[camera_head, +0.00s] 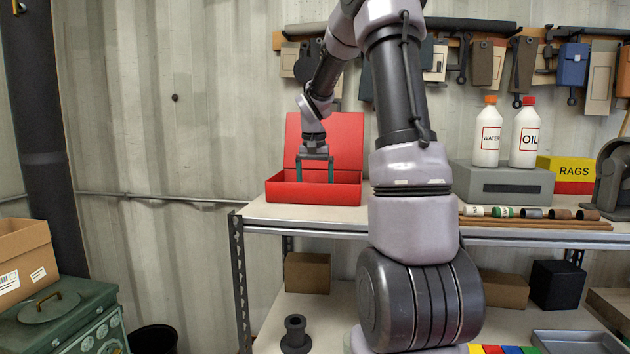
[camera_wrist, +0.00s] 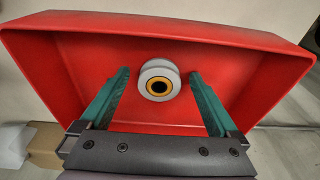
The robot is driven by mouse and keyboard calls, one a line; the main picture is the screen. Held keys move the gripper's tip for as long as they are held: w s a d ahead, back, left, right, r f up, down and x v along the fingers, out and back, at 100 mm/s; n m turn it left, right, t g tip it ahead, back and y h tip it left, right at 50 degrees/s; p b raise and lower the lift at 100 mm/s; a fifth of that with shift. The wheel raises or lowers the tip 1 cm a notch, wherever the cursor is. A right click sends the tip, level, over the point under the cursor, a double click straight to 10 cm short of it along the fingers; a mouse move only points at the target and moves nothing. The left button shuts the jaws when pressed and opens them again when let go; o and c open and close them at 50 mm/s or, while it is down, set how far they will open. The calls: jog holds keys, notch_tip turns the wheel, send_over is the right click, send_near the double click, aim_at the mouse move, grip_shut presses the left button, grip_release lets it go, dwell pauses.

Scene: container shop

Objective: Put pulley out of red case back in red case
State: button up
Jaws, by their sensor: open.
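The red case (camera_head: 338,140) stands open on the shelf top, its lid raised at the back. My gripper (camera_head: 315,178) points down into it, with the fingertips behind or just above its front wall. In the wrist view, the pulley (camera_wrist: 150,72), a pale grey wheel with an orange ring and dark centre, appears inside the red case (camera_wrist: 230,50). It lies between the two green fingers of my gripper (camera_wrist: 159,76), with a visible gap on each side. The fingers are apart and hold nothing. In the head view the pulley is hidden.
A dark spool-like part (camera_head: 295,337) stands on the lower shelf near a cardboard box (camera_head: 307,272). Right of my arm, a grey case (camera_head: 502,184) carries white bottles (camera_head: 487,140). Short cylinders (camera_head: 535,213) lie along the shelf edge. Tools hang on the wall behind.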

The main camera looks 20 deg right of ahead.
notch_tip(320, 180, up, 12)
jog(key=s+a, duration=0.1)
jog(key=s, duration=0.1)
jog(key=s+a+n+t+y, duration=0.1)
jog(key=s+a, duration=0.3)
jog(key=s, duration=0.4)
jog(key=s+a+t+y, duration=0.1)
jog(key=s+a, duration=0.3)
jog(key=s, duration=0.4)
jog(key=s+a+n+t+y, duration=0.1)
jog(key=s+a+t, duration=0.2)
jog(key=s, duration=0.5)
jog(key=shift+s+a+f+n+t, duration=0.15)
jog(key=shift+a+f+n+t, duration=0.2)
jog(key=shift+a, duration=0.5)
